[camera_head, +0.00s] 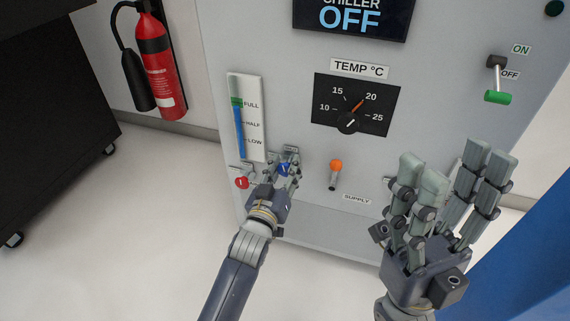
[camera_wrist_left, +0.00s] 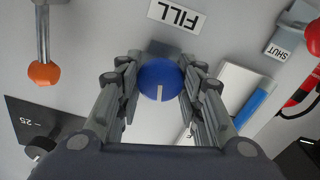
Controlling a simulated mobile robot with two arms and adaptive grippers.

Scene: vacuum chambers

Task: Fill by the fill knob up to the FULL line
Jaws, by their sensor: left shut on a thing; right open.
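The blue fill knob (camera_wrist_left: 160,76) sits between the fingers of my left gripper (camera_wrist_left: 160,88) in the left wrist view, its white mark pointing down in the picture. My left gripper (camera_head: 286,165) is shut on the knob, low on the panel in the head view. The FILL label (camera_wrist_left: 176,16) is beside the knob. The level gauge (camera_head: 247,118) stands up and left of it, with FULL, HALF and LOW marks. Its blue column reaches up to about the green band at FULL; the exact gap is too small to tell. My right gripper (camera_head: 443,175) is open and empty at the right.
A red knob (camera_head: 242,183) is left of my left gripper. An orange-tipped supply lever (camera_head: 335,174) is to its right. Above are the temperature dial (camera_head: 348,122), the chiller display (camera_head: 350,16) reading OFF and a green-handled switch (camera_head: 497,97). A fire extinguisher (camera_head: 158,65) hangs at the left.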

